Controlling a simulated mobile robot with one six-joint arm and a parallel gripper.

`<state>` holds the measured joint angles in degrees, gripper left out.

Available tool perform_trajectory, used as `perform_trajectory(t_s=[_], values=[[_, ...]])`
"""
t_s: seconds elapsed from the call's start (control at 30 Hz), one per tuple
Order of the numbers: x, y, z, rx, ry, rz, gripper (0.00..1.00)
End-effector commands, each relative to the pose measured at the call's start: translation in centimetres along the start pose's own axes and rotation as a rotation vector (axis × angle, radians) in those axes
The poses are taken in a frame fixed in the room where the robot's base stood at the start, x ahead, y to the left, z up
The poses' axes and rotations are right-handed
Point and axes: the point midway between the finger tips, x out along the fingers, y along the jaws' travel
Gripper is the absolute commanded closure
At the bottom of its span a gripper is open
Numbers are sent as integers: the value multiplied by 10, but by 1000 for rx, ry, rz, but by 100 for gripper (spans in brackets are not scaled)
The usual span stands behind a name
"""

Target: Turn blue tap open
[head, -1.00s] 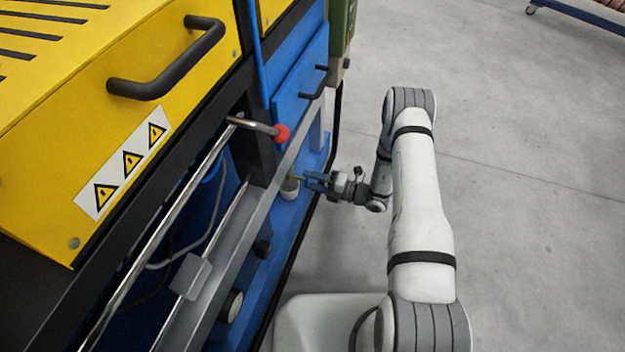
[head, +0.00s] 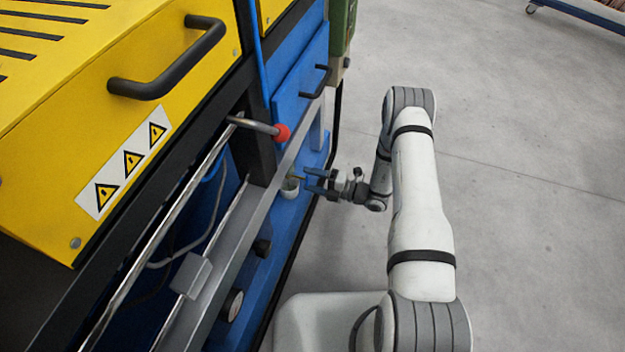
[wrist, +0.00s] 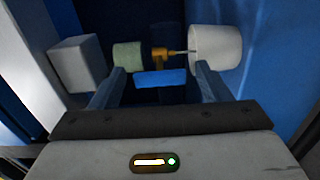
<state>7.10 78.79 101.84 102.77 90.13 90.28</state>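The blue tap handle (wrist: 160,78) shows in the wrist view as a flat blue lever in front of a small brass valve body (wrist: 160,53). My gripper (wrist: 160,70) is open, with one finger on each side of the handle and clear gaps between. I cannot tell how deep the fingertips reach past the handle. In the head view my gripper (head: 312,181) is open beside the machine's lower blue ledge, and the handle cannot be made out there.
A pale green cylinder (wrist: 127,56) and a white cup-like cylinder (wrist: 216,48) flank the valve, close to my fingertips. A grey-white block (wrist: 78,63) is at the left. The red-knobbed lever (head: 282,133) juts out nearby. Open floor (head: 530,210) lies right of my arm.

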Motion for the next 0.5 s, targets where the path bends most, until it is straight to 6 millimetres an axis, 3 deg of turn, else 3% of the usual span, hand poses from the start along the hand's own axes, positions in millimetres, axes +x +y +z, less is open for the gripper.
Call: perform_trajectory(t_s=[0.27, 0.5], values=[[-2, 0, 0, 0, -2, 0, 27], [-34, 2, 1, 0, -6, 0, 27]])
